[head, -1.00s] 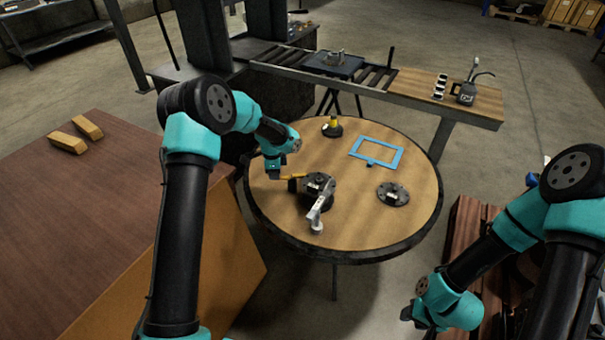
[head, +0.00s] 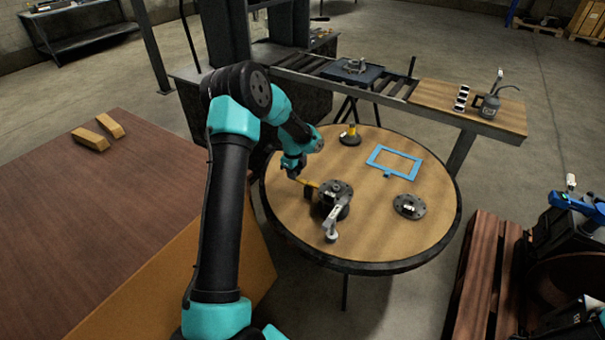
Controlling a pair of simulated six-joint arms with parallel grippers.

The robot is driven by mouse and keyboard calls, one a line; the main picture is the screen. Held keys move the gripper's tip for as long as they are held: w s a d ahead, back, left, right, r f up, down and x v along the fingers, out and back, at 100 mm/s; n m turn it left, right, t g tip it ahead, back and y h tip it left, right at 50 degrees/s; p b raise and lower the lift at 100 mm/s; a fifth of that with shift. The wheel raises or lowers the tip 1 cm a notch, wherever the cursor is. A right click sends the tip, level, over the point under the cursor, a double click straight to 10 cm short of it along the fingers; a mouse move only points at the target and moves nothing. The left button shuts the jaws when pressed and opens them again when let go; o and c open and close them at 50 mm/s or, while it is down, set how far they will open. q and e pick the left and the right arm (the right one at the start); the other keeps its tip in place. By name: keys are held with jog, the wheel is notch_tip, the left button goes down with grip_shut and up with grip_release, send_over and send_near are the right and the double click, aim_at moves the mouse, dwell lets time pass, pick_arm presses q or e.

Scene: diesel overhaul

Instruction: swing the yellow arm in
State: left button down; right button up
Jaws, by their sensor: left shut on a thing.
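The yellow arm (head: 306,182) is a short bar at the left side of a dark round fixture (head: 337,193) on the round table. It points up and left from the fixture toward my left gripper. My left gripper (head: 293,174) is at its outer end and is shut on it; the fingertips are small and partly hidden. A grey metal lever (head: 332,222) sticks out from the fixture toward the front of the table. My right gripper is not in view.
The round table (head: 400,235) also carries a blue frame (head: 395,163), a dark flanged disc (head: 409,206) and a yellow-topped dark piece (head: 350,135). A roller conveyor (head: 390,84) stands behind. A brown bench (head: 90,220) with two yellowish blocks is at the left.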

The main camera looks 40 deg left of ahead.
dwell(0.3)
pick_arm(q)
jog(key=c, duration=1)
grip_release()
notch_tip(320, 180, up, 18)
jog(key=shift+f, duration=0.25)
